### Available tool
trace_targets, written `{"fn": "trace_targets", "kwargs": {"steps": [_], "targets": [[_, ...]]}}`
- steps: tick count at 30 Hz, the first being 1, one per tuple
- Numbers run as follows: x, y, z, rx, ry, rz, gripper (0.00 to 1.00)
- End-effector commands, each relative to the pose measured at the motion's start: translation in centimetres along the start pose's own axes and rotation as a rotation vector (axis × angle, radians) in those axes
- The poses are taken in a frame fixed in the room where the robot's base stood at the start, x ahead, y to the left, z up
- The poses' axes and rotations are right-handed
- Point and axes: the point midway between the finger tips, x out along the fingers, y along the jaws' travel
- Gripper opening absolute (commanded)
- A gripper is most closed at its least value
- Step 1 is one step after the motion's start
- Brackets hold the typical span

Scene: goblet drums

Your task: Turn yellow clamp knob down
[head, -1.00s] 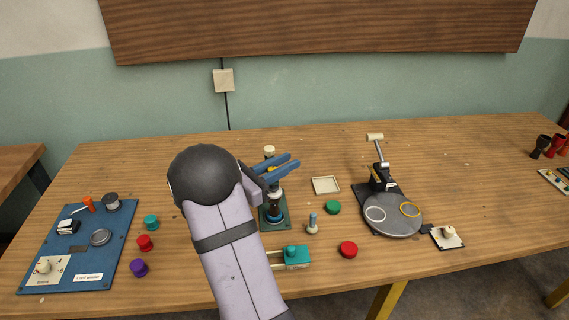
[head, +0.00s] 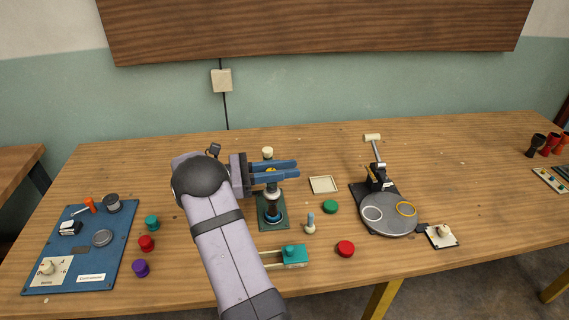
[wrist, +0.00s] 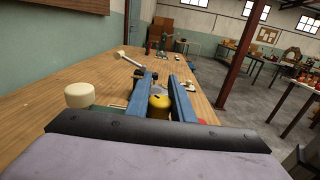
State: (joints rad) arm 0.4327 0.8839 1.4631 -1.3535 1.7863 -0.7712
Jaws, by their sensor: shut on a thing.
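The yellow knob (head: 270,169) sits near the top of a clamp stand on a dark green base (head: 263,224). A cream knob (head: 267,152) shows just behind it. My gripper (head: 292,170) reaches in level from the left, with its blue fingers on either side of the yellow knob. In the wrist view the yellow knob (wrist: 158,105) is between the two fingers of my gripper (wrist: 157,82), which is shut on it. The fingers hide much of the knob and the upper stand in the head view.
A round grey plate (head: 388,222) with a lever stands to the right. A blue board (head: 85,250) is at the left.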

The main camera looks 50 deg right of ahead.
Motion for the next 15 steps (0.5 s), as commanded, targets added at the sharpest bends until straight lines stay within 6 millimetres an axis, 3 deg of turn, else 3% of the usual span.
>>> {"fn": "trace_targets", "kwargs": {"steps": [15], "targets": [[-0.06,-1.02,0.22,-0.001,0.000,-0.267,0.00]]}}
